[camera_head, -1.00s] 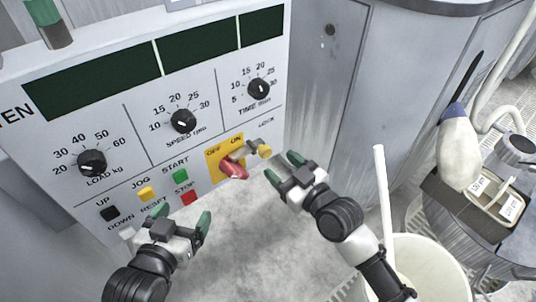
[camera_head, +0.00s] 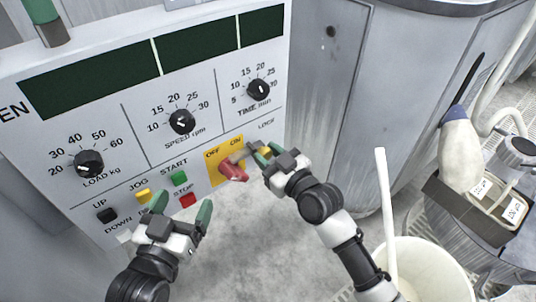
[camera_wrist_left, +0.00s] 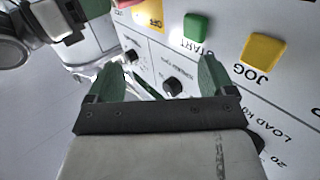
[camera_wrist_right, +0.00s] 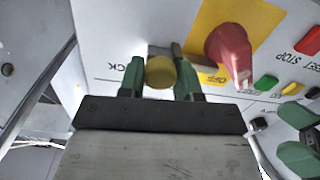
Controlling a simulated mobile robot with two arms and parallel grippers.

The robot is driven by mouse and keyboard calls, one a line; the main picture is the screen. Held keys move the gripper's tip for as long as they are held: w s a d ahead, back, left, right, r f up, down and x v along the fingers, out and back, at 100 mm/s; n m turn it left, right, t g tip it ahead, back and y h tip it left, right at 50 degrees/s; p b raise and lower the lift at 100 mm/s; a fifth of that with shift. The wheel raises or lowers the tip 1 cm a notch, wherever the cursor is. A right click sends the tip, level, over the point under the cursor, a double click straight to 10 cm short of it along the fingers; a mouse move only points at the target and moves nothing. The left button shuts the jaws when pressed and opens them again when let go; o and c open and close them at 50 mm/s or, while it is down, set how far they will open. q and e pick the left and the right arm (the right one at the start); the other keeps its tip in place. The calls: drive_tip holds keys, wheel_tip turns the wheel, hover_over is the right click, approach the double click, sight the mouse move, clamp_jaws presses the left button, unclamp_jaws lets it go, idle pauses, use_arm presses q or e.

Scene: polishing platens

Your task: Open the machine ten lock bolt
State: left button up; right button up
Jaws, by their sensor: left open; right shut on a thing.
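The lock bolt's yellow knob (camera_wrist_right: 161,72) sits between the green fingers of my right gripper (camera_wrist_right: 160,80), which is shut on it; in the head view this gripper (camera_head: 266,154) partly hides the knob. The bolt's metal shaft runs beside the red OFF/ON switch (camera_head: 233,170) on its yellow plate (camera_head: 215,172), under the LOCK label. The red switch also shows in the right wrist view (camera_wrist_right: 230,50). My left gripper (camera_head: 180,207) is open and empty in front of the panel, below the START and STOP buttons.
The panel carries the green START button (camera_head: 179,177), the red STOP button (camera_head: 187,199), a yellow button (camera_head: 143,196) and the dials (camera_head: 182,122). A white bucket (camera_head: 440,270) with a stick and a bin (camera_head: 470,205) stand at right.

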sight(268, 134)
clamp_jaws()
drive_tip(key=shift+w+d, duration=0.1)
drive_tip(key=shift+w+d+f+b, duration=0.1)
drive_tip(key=shift+w+d+b, duration=0.2)
drive_tip(key=shift+w+d, duration=0.25)
drive_tip(key=shift+w+d+b, duration=0.3)
drive_tip(key=shift+w+d, duration=0.05)
drive_tip(key=shift+d, duration=0.35)
drive_tip(key=shift+w+d, duration=0.2)
drive_tip(key=shift+d, duration=0.1)
use_arm(q)
drive_tip(key=r+t, duration=0.2)
drive_tip(key=r+t+h, duration=0.1)
drive_tip(key=r, duration=0.1)
drive_tip(key=shift+s+d+t, duration=0.25)
drive_tip(key=shift+t, duration=0.05)
use_arm(e)
drive_tip(key=shift+w+d, duration=0.1)
drive_tip(key=shift+d, duration=0.05)
drive_tip(key=o, duration=0.6)
unclamp_jaws()
drive_tip(key=o, duration=0.3)
drive_tip(key=shift+d, duration=0.1)
use_arm(q)
drive_tip(key=shift+w, duration=0.1)
